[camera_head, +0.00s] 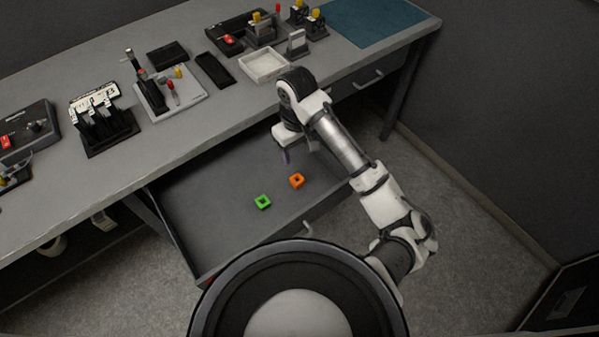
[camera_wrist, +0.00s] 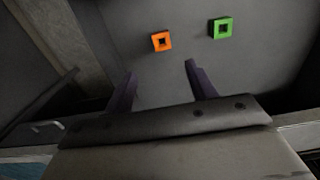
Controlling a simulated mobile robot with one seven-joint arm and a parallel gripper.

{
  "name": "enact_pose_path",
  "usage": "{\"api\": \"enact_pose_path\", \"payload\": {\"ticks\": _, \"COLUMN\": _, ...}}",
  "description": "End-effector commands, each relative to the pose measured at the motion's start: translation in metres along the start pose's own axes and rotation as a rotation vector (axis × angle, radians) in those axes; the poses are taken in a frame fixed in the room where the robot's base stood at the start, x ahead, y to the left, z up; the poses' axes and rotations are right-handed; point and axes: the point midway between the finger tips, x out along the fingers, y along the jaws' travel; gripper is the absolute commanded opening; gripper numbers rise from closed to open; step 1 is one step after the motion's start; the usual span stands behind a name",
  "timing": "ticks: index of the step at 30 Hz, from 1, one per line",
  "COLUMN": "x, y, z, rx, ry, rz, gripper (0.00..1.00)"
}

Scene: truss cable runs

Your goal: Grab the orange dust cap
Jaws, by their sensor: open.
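The orange dust cap (camera_head: 296,180) is a small square piece with a dark hole, lying on the floor of the open drawer (camera_head: 215,215). In the wrist view the orange cap (camera_wrist: 161,41) lies beyond the fingertips, roughly in line with the gap between them. My gripper (camera_head: 287,157) is over the drawer, above and a little behind the orange cap in the head view. In the wrist view my gripper (camera_wrist: 157,72) has its two dark fingers spread with nothing between them. It does not touch the cap.
A green square cap (camera_head: 262,202) lies beside the orange one; it shows in the wrist view (camera_wrist: 222,28) to the right. The drawer walls surround both caps. The workbench (camera_head: 150,150) behind carries a white tray (camera_head: 263,66), several fixtures and a blue mat (camera_head: 375,20).

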Motion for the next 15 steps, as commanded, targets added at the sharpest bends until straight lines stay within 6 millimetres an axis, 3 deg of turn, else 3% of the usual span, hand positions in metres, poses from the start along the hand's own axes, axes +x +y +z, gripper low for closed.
{"api": "enact_pose_path", "payload": {"ticks": 10, "x": 0.063, "y": -0.002, "z": -0.001, "rx": 0.001, "ry": 0.004, "rz": -0.006, "gripper": 0.56}}
{"api": "enact_pose_path", "payload": {"ticks": 15, "x": 0.079, "y": -0.001, "z": -0.001, "rx": 0.001, "ry": 0.004, "rz": -0.002, "gripper": 0.56}}
